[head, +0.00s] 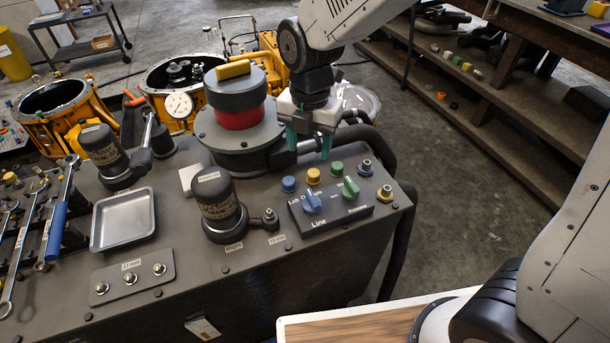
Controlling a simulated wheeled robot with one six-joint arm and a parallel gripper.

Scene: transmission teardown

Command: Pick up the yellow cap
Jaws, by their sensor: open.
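A small yellow cap (313,176) sits upright at the back edge of the control box on the grey bench. A gap shows between the fingertips and the cap; the exact height is hard to tell.
The control box (335,211) has blue and green knobs in front of the caps. A grey and red cylinder (239,104) with a yellow top handle stands left of my gripper. Black hoses (376,145) run behind. A metal tray (124,218) lies left.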

